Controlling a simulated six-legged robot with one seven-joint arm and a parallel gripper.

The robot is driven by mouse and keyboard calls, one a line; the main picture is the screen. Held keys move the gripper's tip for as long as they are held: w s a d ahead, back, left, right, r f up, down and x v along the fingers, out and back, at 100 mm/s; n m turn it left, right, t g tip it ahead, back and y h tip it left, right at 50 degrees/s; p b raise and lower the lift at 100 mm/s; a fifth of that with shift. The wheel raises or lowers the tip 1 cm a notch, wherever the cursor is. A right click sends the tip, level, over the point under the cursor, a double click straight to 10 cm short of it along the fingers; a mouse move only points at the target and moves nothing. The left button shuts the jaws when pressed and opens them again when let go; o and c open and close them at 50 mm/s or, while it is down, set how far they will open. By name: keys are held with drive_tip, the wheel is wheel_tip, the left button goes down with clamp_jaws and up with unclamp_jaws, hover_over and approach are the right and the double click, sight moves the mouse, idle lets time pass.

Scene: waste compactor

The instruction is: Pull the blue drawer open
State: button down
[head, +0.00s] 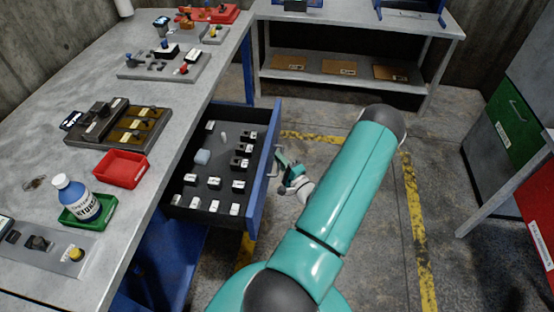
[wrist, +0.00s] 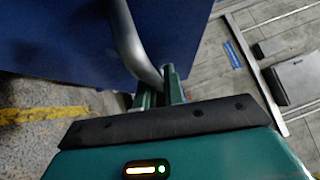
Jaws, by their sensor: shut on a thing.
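The blue drawer (head: 262,180) stands pulled out from under the grey workbench in the head view. Its dark inside holds several small black and white pieces and a pale block. My gripper (head: 284,163) is at the outer face of the drawer, by its metal handle (head: 276,162). In the wrist view the blue drawer front (wrist: 65,40) fills the upper left. The curved grey handle (wrist: 127,40) runs down between the green fingers of my gripper (wrist: 158,92), which are shut on it. The exact contact is partly hidden by the gripper body.
The workbench (head: 60,145) carries a red tray (head: 121,169), a bottle (head: 76,197) in a green tray, and dark fixtures. A shelf table (head: 345,75) stands at the back. A green drawer cabinet (head: 512,120) is at the right. Floor with yellow lines is clear between.

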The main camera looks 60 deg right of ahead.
drive_tip(key=c, duration=1.5)
unclamp_jaws()
drive_tip(key=v, duration=1.3)
drive_tip(key=shift+s, duration=0.35)
drive_tip(key=shift+a+f, duration=0.1)
drive_tip(key=shift+a, duration=0.05)
